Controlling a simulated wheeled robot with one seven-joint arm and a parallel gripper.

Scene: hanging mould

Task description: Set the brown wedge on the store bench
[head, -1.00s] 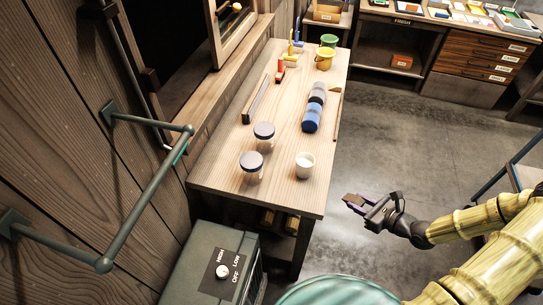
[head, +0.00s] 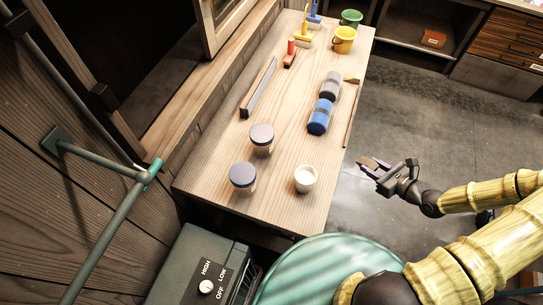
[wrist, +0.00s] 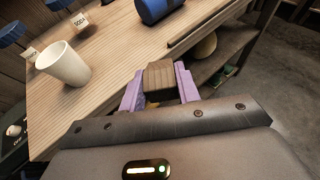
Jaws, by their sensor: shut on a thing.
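My gripper (head: 377,170) is shut on the brown wedge (wrist: 160,79). In the wrist view the wedge sits between the two purple fingers, its far end showing. In the head view the wedge (head: 367,162) is a small dark piece at the gripper's tip. The gripper is just off the right edge of a long wooden bench (head: 285,110), apart from it in the picture. I cannot read a label that names this bench as the store bench.
A long stick (head: 350,112) lies along the right edge. Bare wood shows mid-bench. A green drum (head: 310,275) stands in front.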

